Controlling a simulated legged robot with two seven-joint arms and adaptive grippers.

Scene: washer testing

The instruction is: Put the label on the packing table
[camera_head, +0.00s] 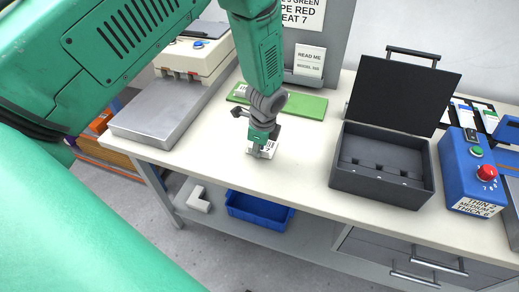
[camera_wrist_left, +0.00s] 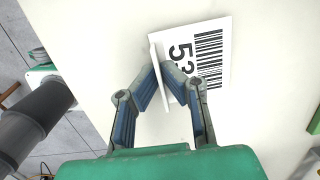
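The label (camera_wrist_left: 203,55) is a white plate with a barcode and large digits, with a thin upright white fin along one side. It also shows in the head view (camera_head: 272,147), partly hidden by my left gripper. My left gripper (camera_head: 260,150) points down at the white table (camera_head: 310,160). In the left wrist view my left gripper (camera_wrist_left: 163,78) has its two fingers closed in on the fin from both sides. The label is at or just above the table top; I cannot tell whether it touches. My right gripper is not in view.
An open black case (camera_head: 380,165) stands to the right, beside a blue control box (camera_head: 470,170) with a red button. A green board (camera_head: 305,105) and a READ ME sign (camera_head: 309,62) are behind. A grey scale plate (camera_head: 160,115) is left. A blue bin (camera_head: 258,208) is on the lower shelf.

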